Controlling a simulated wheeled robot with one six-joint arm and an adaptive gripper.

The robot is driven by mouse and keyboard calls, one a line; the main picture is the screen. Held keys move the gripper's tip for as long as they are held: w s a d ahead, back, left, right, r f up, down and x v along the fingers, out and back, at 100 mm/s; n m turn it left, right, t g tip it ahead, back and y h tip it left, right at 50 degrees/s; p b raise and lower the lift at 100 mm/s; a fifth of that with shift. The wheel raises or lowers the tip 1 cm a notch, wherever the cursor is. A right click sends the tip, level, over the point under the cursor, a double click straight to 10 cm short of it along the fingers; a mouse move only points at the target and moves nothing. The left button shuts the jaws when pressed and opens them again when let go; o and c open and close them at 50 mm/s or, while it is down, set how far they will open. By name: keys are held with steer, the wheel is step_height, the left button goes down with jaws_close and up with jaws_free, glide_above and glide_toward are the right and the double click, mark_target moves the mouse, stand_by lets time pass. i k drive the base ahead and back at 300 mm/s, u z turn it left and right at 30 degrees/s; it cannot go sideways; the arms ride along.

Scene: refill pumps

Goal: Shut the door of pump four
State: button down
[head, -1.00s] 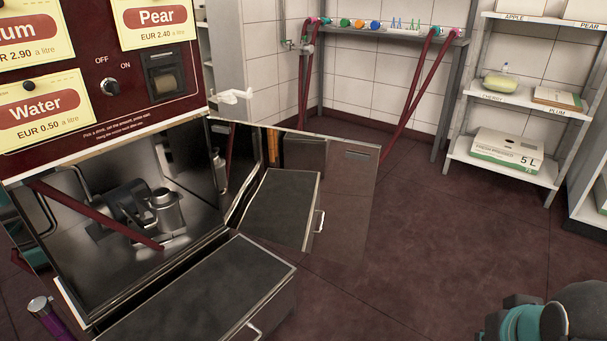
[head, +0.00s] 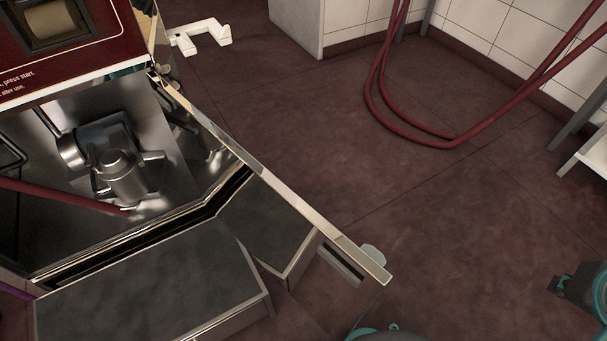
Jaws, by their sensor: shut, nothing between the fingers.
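The pump door (head: 270,180) stands open, swung out from its hinge side at the cabinet's right corner. I see it steeply from above, mostly as its pale top edge, with a latch slot near its free end. Its mirror-like inner face reflects the slab in front. A small light grey part (head: 373,253) shows behind the free end; I cannot tell what it is. Inside the open cabinet stands the metal pump unit (head: 125,175). The pump's number is not visible. My gripper is not clearly visible; parts of my arm show at the lower right and bottom edge.
A dark-topped slab (head: 140,285) juts out below the cabinet opening. A white bracket (head: 205,37) sticks out beside the cabinet. Red hoses (head: 425,138) hang low at the back right, near a shelf leg (head: 585,165). The floor right of the door is clear.

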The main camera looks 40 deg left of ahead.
mark_target(281, 230)
steer(key=i, duration=1.25)
steer(key=u, duration=2.55)
steer(key=k, duration=0.95)
steer(key=u, duration=1)
